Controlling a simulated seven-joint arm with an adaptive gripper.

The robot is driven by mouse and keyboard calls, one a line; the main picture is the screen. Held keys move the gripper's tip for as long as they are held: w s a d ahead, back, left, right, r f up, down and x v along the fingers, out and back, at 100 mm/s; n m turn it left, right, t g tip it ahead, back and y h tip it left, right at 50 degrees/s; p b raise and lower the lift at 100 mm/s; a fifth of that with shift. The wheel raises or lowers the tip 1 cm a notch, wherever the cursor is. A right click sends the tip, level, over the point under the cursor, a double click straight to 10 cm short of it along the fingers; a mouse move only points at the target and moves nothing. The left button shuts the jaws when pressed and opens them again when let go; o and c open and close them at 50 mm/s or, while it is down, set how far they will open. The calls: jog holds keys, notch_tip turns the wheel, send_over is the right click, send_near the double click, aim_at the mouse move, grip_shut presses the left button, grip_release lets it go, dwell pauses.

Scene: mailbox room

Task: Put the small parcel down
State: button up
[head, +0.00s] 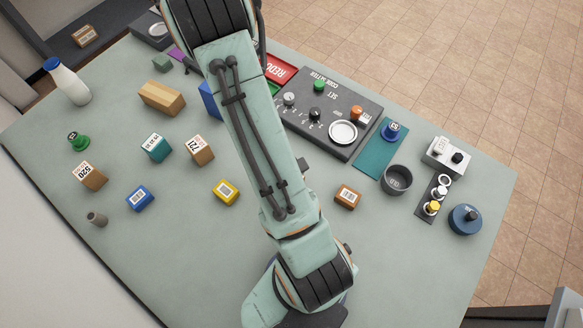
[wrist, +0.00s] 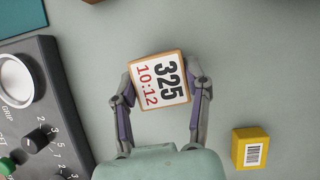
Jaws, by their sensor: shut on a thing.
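The parcel is slightly tilted in the picture. I cannot tell whether it touches the table or hangs above it. In the head view my arm hides the parcel and nearly all of the gripper.
A yellow block (wrist: 251,148) lies beside the gripper, and the control panel (wrist: 38,115) is on the other side. In the head view, a small brown box (head: 347,196), a dark cup (head: 397,179) and a teal mat (head: 372,158) stand right of my arm. The table (head: 190,262) is bare at the front left.

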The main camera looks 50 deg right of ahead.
notch_tip(320, 180, up, 10)
jog(key=shift+f, duration=0.25)
jog(key=m+y, duration=0.1)
jog(key=m, duration=0.2)
jog(key=shift+d, duration=0.15)
jog(key=m, duration=0.1)
jog(key=m+y, duration=0.1)
jog(key=m, duration=0.1)
jog(key=shift+w+d+t, duration=0.2)
jog(key=shift+t, duration=0.1)
jog(key=w+a+r+m+t, duration=0.2)
jog(key=w+r+m+t, duration=0.1)
jog(key=w+m, duration=0.7)
jog(key=w+a+r+m+t+h, duration=0.1)
jog(key=w+a+r+m+t, duration=0.15)
jog(key=w+m, duration=0.75)
jog(key=w+a+r+m+t, duration=0.2)
jog(key=w+r+m+t, duration=0.1)
jog(key=w+m, duration=0.75)
send_over(165, 97)
jog(key=shift+m+h, duration=0.25)
jog(key=shift+h, duration=0.05)
notch_tip(165, 97, down, 11)
jog(key=shift+r, duration=0.15)
notch_tip(165, 97, down, 3)
jog(key=shift+r, duration=0.2)
